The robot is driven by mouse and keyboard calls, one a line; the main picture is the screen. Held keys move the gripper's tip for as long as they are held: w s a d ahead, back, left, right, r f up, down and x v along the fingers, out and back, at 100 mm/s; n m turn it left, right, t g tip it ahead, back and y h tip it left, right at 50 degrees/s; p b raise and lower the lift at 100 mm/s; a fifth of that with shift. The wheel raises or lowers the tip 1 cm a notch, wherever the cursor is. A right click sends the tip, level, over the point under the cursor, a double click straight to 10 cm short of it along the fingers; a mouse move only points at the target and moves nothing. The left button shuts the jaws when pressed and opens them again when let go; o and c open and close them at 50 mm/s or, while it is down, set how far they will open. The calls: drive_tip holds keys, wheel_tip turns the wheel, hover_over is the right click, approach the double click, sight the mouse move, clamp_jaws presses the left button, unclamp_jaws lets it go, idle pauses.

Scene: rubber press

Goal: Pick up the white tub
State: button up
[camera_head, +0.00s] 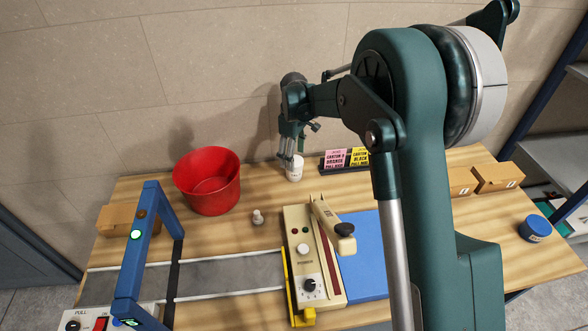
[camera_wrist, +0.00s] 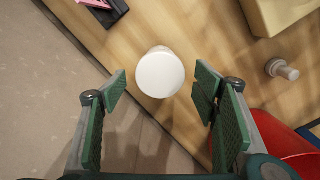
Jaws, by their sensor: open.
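The white tub (camera_head: 295,172) stands upright on the wooden table near the back wall. In the wrist view its round white lid (camera_wrist: 160,73) shows from above, close to the line between my fingertips. My gripper (camera_head: 290,150) is open above the tub in the head view. In the wrist view the open gripper (camera_wrist: 162,88) has one green-padded finger to each side of the tub, with gaps on both sides. The fingers appear apart from the tub.
A red bucket (camera_head: 208,188) stands left of the tub. A holder with pink and yellow cards (camera_head: 346,160) is to its right. A small white stamp-like piece (camera_head: 258,216) and a cream press (camera_head: 305,265) are in front. Bare table surrounds the tub.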

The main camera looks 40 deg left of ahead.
sight(295, 176)
drive_tip(key=shift+f, duration=1.3)
drive_tip(key=shift+f, duration=2.6)
drive_tip(key=c, duration=1.2)
